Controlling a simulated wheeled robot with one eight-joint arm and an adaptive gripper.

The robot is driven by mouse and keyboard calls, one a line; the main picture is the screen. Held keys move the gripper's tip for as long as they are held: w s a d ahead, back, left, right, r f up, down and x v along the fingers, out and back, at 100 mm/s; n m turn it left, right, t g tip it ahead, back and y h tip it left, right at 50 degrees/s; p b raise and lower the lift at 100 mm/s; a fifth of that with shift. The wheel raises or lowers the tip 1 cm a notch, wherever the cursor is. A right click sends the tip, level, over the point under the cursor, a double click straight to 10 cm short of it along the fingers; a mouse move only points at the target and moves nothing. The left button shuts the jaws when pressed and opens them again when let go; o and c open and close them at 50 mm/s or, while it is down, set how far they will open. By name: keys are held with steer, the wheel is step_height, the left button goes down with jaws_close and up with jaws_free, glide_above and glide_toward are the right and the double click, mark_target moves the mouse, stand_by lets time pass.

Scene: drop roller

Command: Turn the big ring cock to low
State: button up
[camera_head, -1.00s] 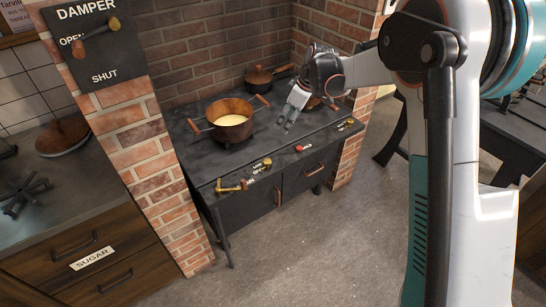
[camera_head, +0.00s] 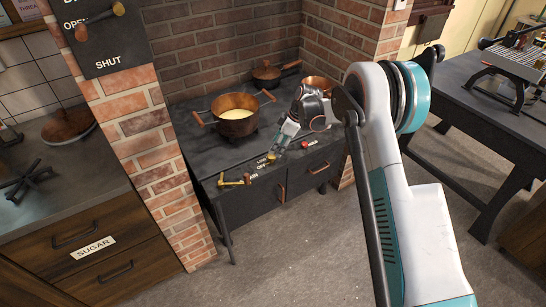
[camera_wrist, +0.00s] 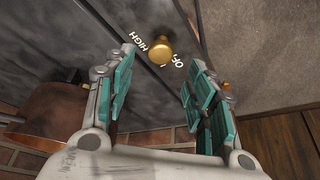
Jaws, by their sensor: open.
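A brass knob (camera_head: 271,158) with LOW and OFF lettering beside it sits on the front edge of the dark stove (camera_head: 190,150). The wrist view shows a brass knob (camera_wrist: 160,47) between the words HIGH and OFF; I take it for the same one, the big ring cock. My gripper (camera_head: 284,138) is just above and behind it, pointing down to the left. In the wrist view my gripper (camera_wrist: 160,62) is open and empty, with the knob between the fingertips in the picture. Whether they touch it cannot be told.
A copper pot (camera_head: 235,122) with yellow contents stands on the stove behind. A brick pillar (camera_head: 145,130) rises at the left. Open floor lies in front.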

mark_target(272, 156)
steer(key=b+x, duration=0.1)
steer(key=x, duration=0.5)
steer(key=shift+f+b, duration=0.15)
steer(key=shift+b, duration=0.15)
steer(key=c, duration=1)
